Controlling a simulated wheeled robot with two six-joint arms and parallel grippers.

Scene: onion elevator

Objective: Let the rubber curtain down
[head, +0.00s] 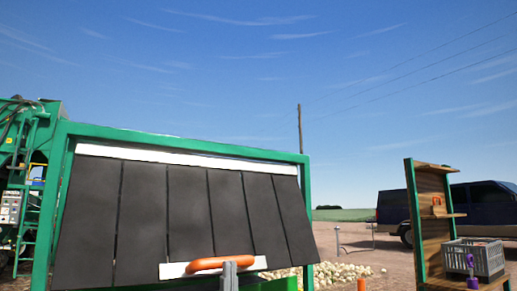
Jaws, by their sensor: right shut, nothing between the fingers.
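The rubber curtain (188,212) is a row of wide black strips below a white bar (180,156) in a green frame (59,190). The strips slant and spread toward the bottom rather than hanging straight. At the lower edge is a pale plate (174,271) with an orange handle (207,263).
A green machine with a ladder (27,212) stands at the left. A wooden shelf (433,215) with a grey crate (472,258) stands at the right. A pile of onions (335,273) lies behind the frame. A dark vehicle (475,205) is parked farther back.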

